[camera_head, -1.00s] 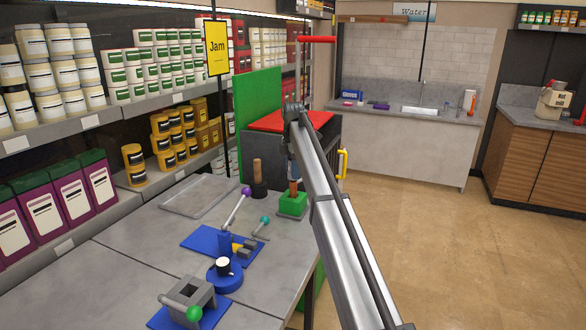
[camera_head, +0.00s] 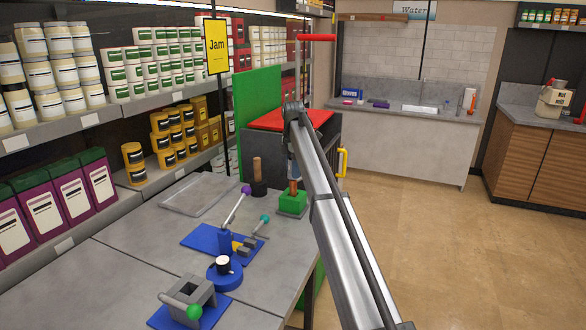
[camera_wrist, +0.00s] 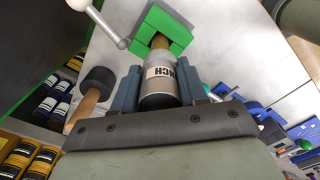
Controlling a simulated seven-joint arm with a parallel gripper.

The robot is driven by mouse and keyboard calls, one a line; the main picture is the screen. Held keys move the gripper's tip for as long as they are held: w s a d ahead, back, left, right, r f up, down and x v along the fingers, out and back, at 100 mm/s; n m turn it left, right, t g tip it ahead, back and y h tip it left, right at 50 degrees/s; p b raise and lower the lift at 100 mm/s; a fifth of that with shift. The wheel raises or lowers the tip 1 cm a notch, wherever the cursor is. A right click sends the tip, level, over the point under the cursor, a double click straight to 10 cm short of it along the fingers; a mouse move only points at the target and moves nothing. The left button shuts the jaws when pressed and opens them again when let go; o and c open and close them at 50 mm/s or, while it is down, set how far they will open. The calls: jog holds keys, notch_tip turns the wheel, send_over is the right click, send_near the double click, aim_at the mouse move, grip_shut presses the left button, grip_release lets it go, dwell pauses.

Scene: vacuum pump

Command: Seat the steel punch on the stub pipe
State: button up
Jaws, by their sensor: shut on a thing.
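The steel punch (camera_wrist: 158,88), a grey cylinder with a partly hidden label ending in "NCH", is between the two blue-grey fingers of my gripper (camera_wrist: 159,68). The gripper is shut on it. A short brown stub pipe (camera_wrist: 160,42) stands in a green clamp block (camera_wrist: 178,22), in line with the punch's far end. Punch and pipe look close or touching; I cannot tell whether the punch is seated. In the head view the pipe (camera_head: 294,187) stands upright in the green block (camera_head: 292,203), below my gripper, and my arm mostly hides the punch.
A black-headed mallet (camera_head: 259,185) with a wooden handle stands just left of the green block. A grey tray (camera_head: 200,194) lies behind left. Blue fixtures with levers (camera_head: 226,243) and a blue round base (camera_head: 225,277) stand nearer. A red-topped cabinet (camera_head: 300,120) is behind.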

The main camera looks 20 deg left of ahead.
jog(key=shift+f, duration=1.25)
dwell(1.6)
jog(key=o, duration=1.3)
jog(key=shift+r, duration=0.1)
jog(key=shift+r, duration=4.45)
